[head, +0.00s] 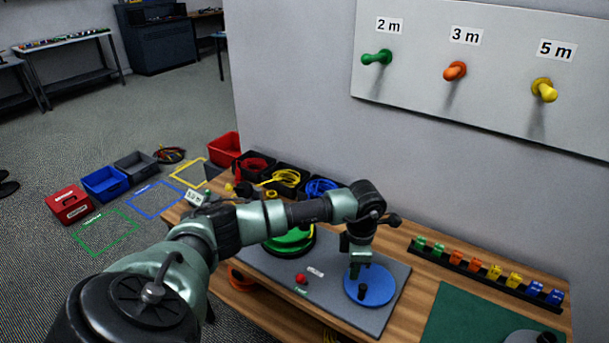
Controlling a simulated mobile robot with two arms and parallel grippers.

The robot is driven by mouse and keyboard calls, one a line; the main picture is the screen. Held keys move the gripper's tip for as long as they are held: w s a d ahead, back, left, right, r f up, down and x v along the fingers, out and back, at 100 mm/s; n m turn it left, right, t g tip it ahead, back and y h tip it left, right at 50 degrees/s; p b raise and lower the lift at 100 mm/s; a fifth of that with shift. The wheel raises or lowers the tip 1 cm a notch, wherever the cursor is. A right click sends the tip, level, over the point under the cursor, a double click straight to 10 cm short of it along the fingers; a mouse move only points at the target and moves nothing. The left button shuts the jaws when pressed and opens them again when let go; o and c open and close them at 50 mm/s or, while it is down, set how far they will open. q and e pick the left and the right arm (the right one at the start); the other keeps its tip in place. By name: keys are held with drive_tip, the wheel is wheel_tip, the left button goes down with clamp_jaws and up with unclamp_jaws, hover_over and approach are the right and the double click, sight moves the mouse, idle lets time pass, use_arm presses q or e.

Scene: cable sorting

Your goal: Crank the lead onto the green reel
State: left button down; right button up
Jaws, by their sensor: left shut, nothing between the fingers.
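The green reel (291,240) sits on the grey mat on the workbench, partly hidden behind my left forearm. A blue disc (381,289) lies flat on the right part of the same mat, with a short dark peg (363,292) standing on it. My left gripper (358,271) points down just above the blue disc, near the peg. It is shut and empty; I cannot tell whether it touches the peg. I cannot make out a lead running to the green reel.
A red knob (301,279) stands on the grey mat (255,267). Black bins of coiled cables line the wall behind. A rack (484,272) of coloured clips and a green mat (465,318) are at right. Labelled pegs on the wall board (420,80) are above.

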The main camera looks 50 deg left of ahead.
sight(351, 287)
use_arm(q)
drive_tip(key=shift+f+b, duration=1.45)
drive_tip(key=shift+f, duration=0.55)
